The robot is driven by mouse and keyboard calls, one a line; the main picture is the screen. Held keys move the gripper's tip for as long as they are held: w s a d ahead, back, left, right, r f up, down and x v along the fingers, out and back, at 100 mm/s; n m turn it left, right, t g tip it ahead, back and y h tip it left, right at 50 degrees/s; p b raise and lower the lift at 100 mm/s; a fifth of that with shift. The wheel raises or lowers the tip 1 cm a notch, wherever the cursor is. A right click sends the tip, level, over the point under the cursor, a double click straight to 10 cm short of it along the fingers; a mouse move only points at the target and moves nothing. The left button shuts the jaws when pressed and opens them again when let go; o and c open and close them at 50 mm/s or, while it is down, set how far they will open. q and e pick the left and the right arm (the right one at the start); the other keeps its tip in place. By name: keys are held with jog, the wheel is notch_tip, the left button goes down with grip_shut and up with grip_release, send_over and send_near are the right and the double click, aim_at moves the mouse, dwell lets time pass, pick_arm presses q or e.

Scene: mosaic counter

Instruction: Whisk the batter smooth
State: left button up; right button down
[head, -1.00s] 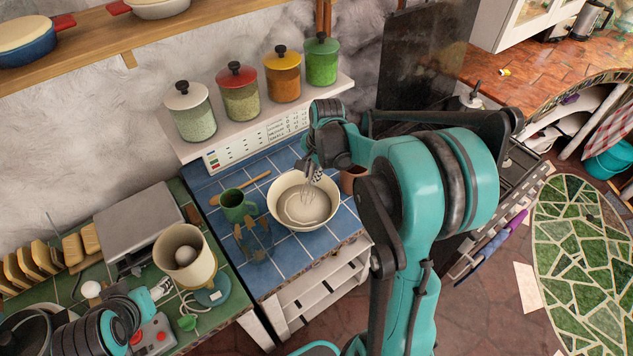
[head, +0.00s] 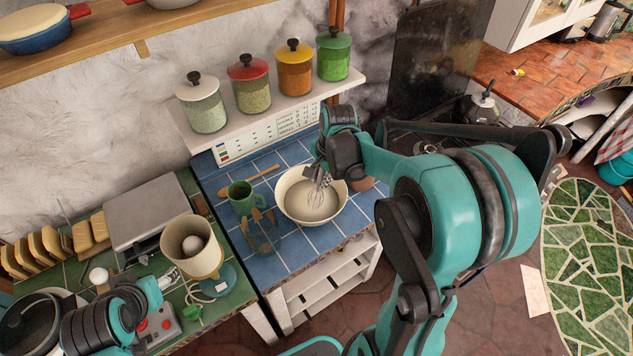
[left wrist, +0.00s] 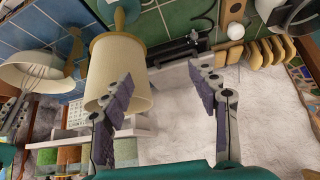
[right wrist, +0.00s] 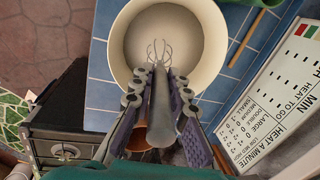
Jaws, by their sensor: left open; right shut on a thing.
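The cream bowl (head: 283,203) stands on the blue tiled counter with pale batter (head: 303,208) in it. My right gripper (right wrist: 158,82) is shut on the whisk handle (right wrist: 160,103). The bowl also shows in the right wrist view (right wrist: 213,52), below the gripper.
Several lidded jars (head: 250,95) line the shelf behind. Bread slices and a red-buttoned device (head: 160,325) crowd the green counter.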

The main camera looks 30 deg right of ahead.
jog(key=shift+w+a, duration=0.2)
jog(key=shift+w, duration=0.6)
jog(key=shift+s, duration=0.1)
jog(key=shift+r, duration=0.1)
jog(key=r+p, duration=0.2)
jog(key=r, duration=0.1)
jog(key=s+r+p, duration=0.1)
jog(key=r+p, duration=0.2)
jog(key=s+r+p, duration=0.1)
jog(key=r+p, duration=0.1)
jog(key=r, duration=0.1)
jog(key=shift+d+r, duration=0.2)
jog(key=shift+r, duration=0.15)
jog(key=shift+r+p, duration=1.7)
jog(key=shift+r, duration=0.3)
jog(key=shift+w+f, duration=0.1)
